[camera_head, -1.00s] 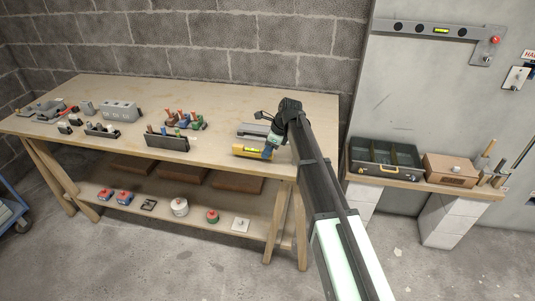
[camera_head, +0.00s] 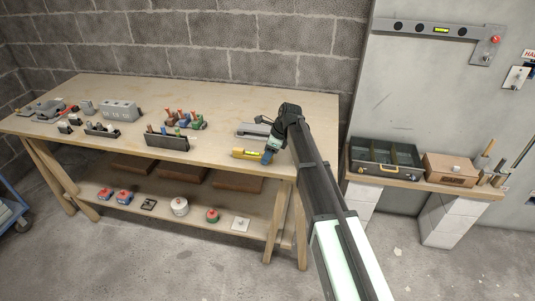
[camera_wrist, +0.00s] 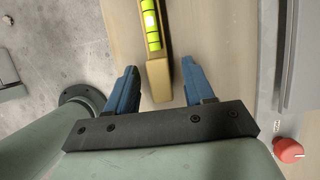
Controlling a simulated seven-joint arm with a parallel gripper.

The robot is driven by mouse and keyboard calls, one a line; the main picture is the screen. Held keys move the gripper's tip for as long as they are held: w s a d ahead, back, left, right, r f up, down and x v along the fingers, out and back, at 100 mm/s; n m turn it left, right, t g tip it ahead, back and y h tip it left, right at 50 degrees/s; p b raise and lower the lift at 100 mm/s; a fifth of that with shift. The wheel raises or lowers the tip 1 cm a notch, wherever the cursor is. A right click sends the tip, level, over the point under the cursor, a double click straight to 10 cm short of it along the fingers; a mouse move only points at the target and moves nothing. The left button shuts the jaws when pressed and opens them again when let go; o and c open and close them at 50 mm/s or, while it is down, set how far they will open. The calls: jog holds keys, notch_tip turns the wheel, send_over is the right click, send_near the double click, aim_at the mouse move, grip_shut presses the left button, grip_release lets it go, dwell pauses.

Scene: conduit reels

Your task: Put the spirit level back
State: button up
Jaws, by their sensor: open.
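A yellow spirit level with a bright green vial (camera_head: 248,153) lies near the front right edge of the workbench. In the wrist view the level (camera_wrist: 152,40) runs up from between my fingertips, its plain near end just between them. My gripper (camera_head: 268,156) is at the level's right end; in the wrist view my gripper (camera_wrist: 159,68) is open, with a blue finger on each side and visible gaps. A grey bar with dark round holes, a green vial and a red knob (camera_head: 425,28) is on the wall panel at the upper right.
A grey device (camera_head: 252,130) lies just behind the level; its red knob (camera_wrist: 288,149) shows in the wrist view. An open toolbox (camera_head: 382,169) and a brown box (camera_head: 450,170) stand on the side shelf. The workbench (camera_head: 240,95) is bare toward the back.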

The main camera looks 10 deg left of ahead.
jog(key=v, duration=1.2)
jog(key=shift+d+r, duration=0.1)
jog(key=w+d+f+m+t+y, duration=0.1)
jog(key=w+d+f, duration=0.25)
jog(key=d, duration=0.55)
jog(key=w+d+f+m+t+y, duration=0.1)
jog(key=w+d+f, duration=0.25)
jog(key=d, duration=0.55)
jog(key=w+d+f+t+y, duration=0.1)
jog(key=w+d+f+t, duration=0.2)
jog(key=d, duration=0.6)
jog(key=s+d+f+n+g+h, duration=0.1)
jog(key=s+f+n+g+h, duration=0.2)
jog(key=s+f, duration=1.3)
jog(key=s+d+f+n+g, duration=0.1)
jog(key=s+f+n+g, duration=0.3)
jog(key=s+f, duration=1.15)
jog(key=s+f+n+g+h, duration=0.1)
jog(key=s+f+n, duration=0.2)
jog(key=s, duration=0.7)
jog(key=s+d+f+n+g+h, duration=0.1)
jog(key=s+f+n, duration=0.3)
jog(key=s, duration=0.7)
jog(key=s+f+n+g+h, duration=0.2)
jog(key=s+n, duration=0.3)
jog(key=s, duration=0.6)
jog(key=shift+d+f+g, duration=0.3)
jog(key=shift+f, duration=0.6)
